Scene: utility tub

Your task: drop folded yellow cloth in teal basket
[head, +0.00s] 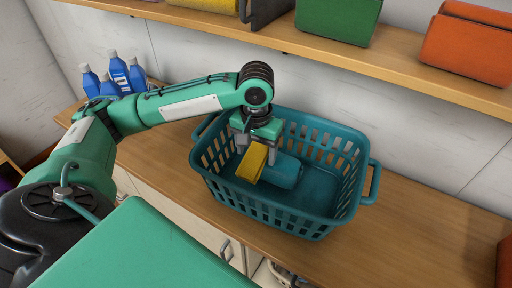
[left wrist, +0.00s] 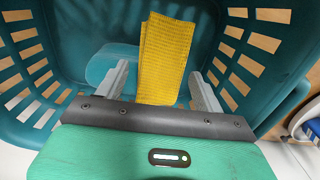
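The teal basket (head: 345,190) stands on the wooden counter, with slotted walls and a handle at each end. My left gripper (head: 257,153) points down inside it, over its left half. The folded yellow cloth (head: 250,164) is between its fingers, tilted, within the basket walls. In the left wrist view the cloth (left wrist: 165,60) lies between the two spread fingers, with gaps beside it near the palm. I cannot tell whether the cloth touches the basket floor. My right gripper is in neither view.
A rounded teal object (head: 285,172) lies in the basket beside the cloth. Blue bottles (head: 120,74) stand at the back left. A shelf (head: 400,72) above the counter holds a green bin (head: 337,18) and an orange bin (head: 468,45). The counter right of the basket is mostly clear.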

